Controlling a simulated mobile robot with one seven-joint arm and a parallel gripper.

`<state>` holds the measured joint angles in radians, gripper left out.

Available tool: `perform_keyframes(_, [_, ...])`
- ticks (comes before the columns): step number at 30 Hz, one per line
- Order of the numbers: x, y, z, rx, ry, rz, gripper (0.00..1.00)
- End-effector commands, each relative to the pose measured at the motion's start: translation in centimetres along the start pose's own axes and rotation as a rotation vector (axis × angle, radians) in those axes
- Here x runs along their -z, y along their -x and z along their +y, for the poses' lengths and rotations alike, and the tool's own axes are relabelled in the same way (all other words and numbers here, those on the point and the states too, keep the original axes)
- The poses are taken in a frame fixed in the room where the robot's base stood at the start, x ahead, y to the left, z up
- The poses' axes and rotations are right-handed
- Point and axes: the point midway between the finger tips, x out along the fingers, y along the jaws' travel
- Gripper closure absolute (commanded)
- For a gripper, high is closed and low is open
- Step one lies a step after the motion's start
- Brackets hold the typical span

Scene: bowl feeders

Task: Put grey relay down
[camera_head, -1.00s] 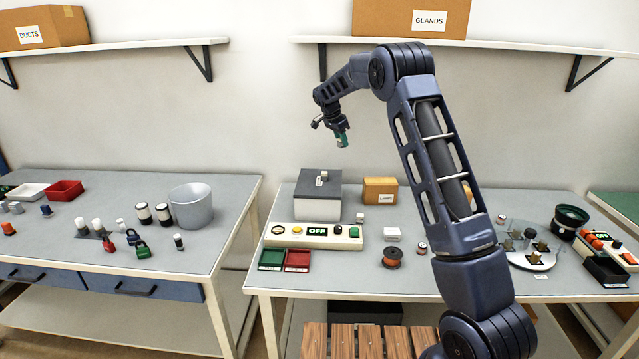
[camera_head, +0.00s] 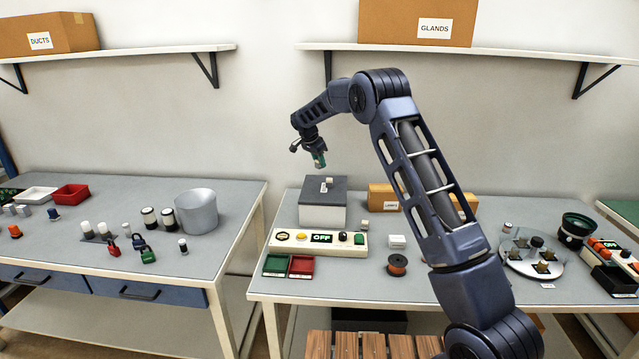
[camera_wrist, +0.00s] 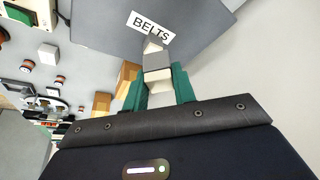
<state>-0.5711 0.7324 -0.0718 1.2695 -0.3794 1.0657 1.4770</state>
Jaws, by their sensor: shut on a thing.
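The grey relay (camera_wrist: 154,62) is a small block, grey on top with a pale part lower down, seen in the wrist view. My gripper (camera_wrist: 156,78) is shut on it, with green fingers on either side. In the head view my gripper (camera_head: 319,160) is in the air just above the dark lid of a grey box (camera_head: 321,214) on the right table. I cannot tell whether the relay touches the lid.
A control panel (camera_head: 290,243) reading OFF stands in front of the box, with a green tray (camera_head: 276,265) and a red tray (camera_head: 302,266) before it. An orange-brown box (camera_head: 382,197) is to the right. A round plate (camera_head: 520,268) with several pieces is farther right.

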Motion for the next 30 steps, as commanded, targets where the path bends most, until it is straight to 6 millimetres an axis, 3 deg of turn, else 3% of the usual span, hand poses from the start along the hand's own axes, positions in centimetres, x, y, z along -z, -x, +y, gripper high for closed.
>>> perform_keyframes(3, [-1.0,-2.4,0.1,-0.002,0.001,-0.001,0.96])
perform_keyframes(7, [-1.7,-4.2,0.1,-0.001,-0.001,-0.001,0.96])
perform_keyframes(14, [-2.2,-5.4,0.0,-0.001,0.0,0.0,0.96])
perform_keyframes(24, [-3.7,-8.9,0.0,0.0,0.0,-0.001,0.96])
perform_keyframes(30, [-3.7,-9.0,0.0,0.001,0.0,0.0,0.96])
